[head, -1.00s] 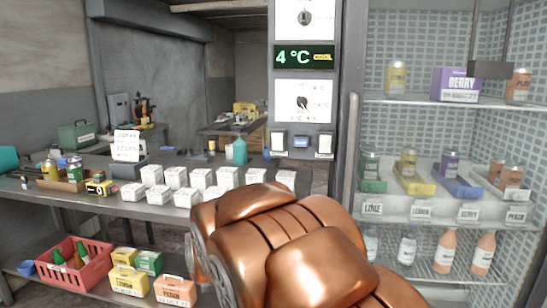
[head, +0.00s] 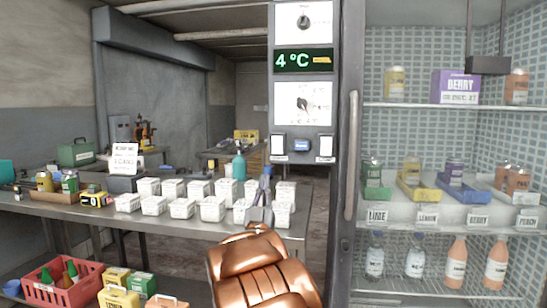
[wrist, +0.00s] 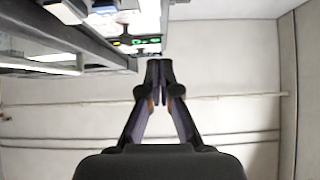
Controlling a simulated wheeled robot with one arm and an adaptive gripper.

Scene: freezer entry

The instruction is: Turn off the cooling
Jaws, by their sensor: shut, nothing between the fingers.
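The control panel (head: 303,128) stands on a post left of the glass cooler. Its display (head: 303,60) reads 4 °C in green, with a small yellow lit label beside it. A dial with a dark knob (head: 304,22) is above the display, and another dial with a dark knob (head: 303,104) is below it. A blue button (head: 301,145) sits lower, between two white labels. My gripper (head: 267,172) points up, below and left of the panel, in front of the white boxes and apart from the panel as seen. In the wrist view its fingertips (wrist: 159,62) are together and empty.
White boxes (head: 212,208) stand on the counter at left. A red crate (head: 62,287) is on the shelf below. The cooler's upright handle (head: 352,155) is right of the panel. Bottles and jars fill the cooler shelves (head: 440,106).

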